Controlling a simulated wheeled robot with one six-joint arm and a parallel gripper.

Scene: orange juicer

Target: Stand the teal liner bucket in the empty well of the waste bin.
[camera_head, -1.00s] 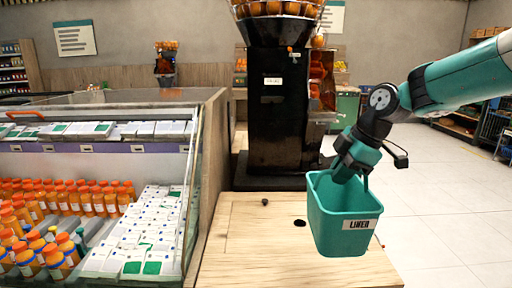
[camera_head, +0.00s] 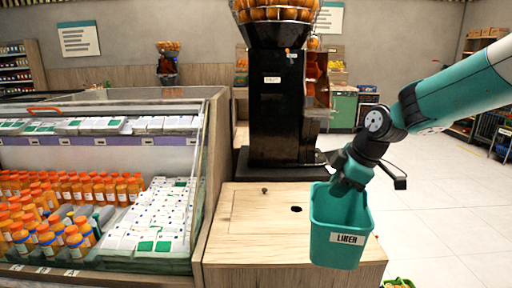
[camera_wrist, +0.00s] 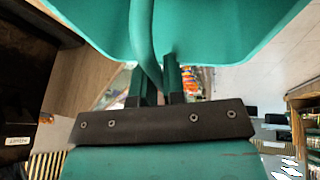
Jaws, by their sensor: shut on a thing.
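The teal liner bucket (camera_head: 338,222), labelled "LINER", hangs upright in front of the wooden counter's right part. My gripper (camera_head: 346,186) is shut on its handle, with the jaws at the bucket's top. In the wrist view, the teal handle (camera_wrist: 143,40) passes down between the two fingers of my gripper (camera_wrist: 158,84), and the bucket's wall (camera_wrist: 225,25) fills the top. I cannot identify the waste bin or its empty well in these frames.
A wooden counter (camera_head: 250,230) has a dark round hole (camera_head: 296,209) and a small dark knob. A black juicer (camera_head: 280,115) stands behind it. A chilled case (camera_head: 212,150) with bottles is at left. A green-rimmed thing (camera_head: 398,283) is cut off at the bottom.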

